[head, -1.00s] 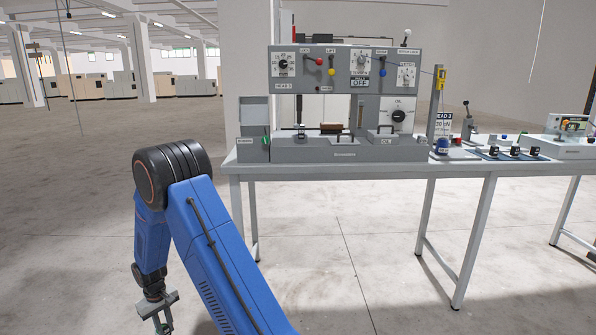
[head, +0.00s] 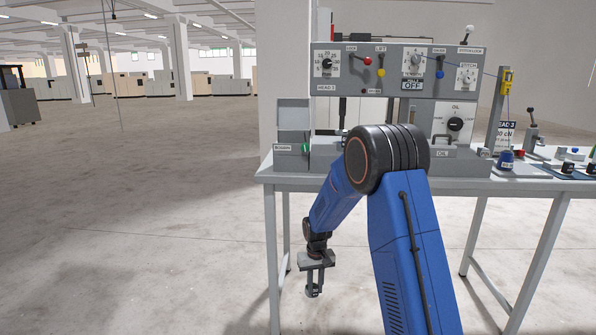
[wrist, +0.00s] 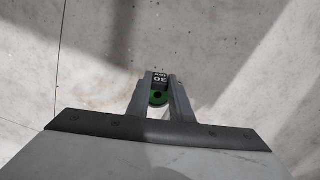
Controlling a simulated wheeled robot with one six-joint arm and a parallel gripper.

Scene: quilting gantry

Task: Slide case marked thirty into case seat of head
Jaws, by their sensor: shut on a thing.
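My gripper (head: 314,290) hangs low in front of the bench's left end, below the table top, pointing down. In the wrist view its fingers (wrist: 158,92) are shut on a small dark case (wrist: 160,76) with a pale label that reads 30, upside down. The grey machine head (head: 394,70) stands on the bench, apart from my gripper. My blue arm covers much of its lower middle, and I cannot make out the case seat.
A yellow device on a post (head: 506,82), a blue spool (head: 506,158) and small levers stand to the right. Open concrete floor (head: 140,230) lies to the left.

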